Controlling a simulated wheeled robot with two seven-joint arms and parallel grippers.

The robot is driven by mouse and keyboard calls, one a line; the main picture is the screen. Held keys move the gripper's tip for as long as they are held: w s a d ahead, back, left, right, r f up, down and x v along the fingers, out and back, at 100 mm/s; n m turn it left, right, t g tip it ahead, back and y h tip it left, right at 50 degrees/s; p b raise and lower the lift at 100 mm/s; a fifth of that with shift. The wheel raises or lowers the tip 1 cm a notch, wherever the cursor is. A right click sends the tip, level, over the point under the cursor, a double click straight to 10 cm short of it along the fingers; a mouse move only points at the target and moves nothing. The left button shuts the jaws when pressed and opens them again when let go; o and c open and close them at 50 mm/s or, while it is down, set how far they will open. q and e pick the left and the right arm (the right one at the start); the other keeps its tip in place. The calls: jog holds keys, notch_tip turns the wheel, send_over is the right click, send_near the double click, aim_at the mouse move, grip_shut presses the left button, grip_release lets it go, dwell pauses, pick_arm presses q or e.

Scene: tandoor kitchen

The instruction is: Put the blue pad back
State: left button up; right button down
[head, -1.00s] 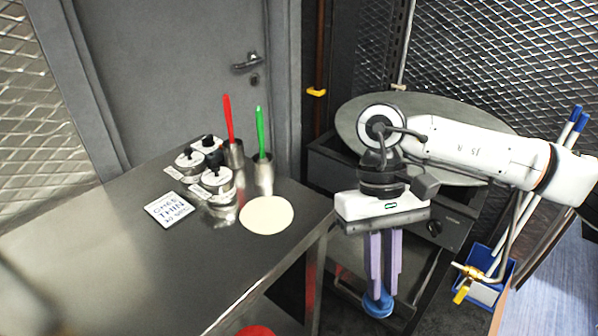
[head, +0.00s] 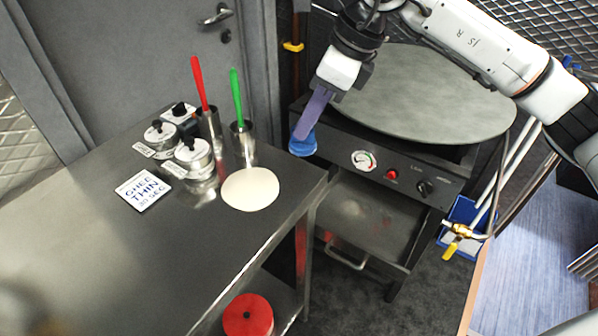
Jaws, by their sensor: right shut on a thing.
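My right gripper (head: 308,122) has purple fingers and is shut on the blue pad (head: 303,147). The pad hangs at the fingertips, above the gap between the steel table's right end and the griddle stand. It looks clear of both, and the fingers tilt down to the left. The grip point itself is partly hidden by the near finger. My left gripper is not in view.
The steel table (head: 110,265) holds a flat dough round (head: 250,189), lidded pots (head: 194,155), cups with red (head: 199,83) and green (head: 236,97) handled tools, and a card (head: 143,191). The round griddle (head: 430,100) is right. A red container (head: 248,316) sits below.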

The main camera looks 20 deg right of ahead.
jog(key=w+m, duration=0.1)
jog(key=r+m+h, duration=0.1)
jog(key=m, duration=0.1)
jog(key=shift+w+r+t, duration=0.3)
jog(key=shift+w+t, duration=0.1)
notch_tip(320, 180, down, 10)
jog(key=shift+w+r+p, duration=0.1)
jog(key=shift+r+p, duration=0.05)
jog(key=shift+p, duration=0.45)
jog(key=shift+f, duration=0.2)
jog(key=c, duration=1.7)
grip_release()
jog(key=shift+r, duration=0.1)
jog(key=shift+c, duration=0.2)
jog(key=shift+r, duration=0.2)
jog(key=b+v, duration=0.1)
jog(key=v, duration=1.1)
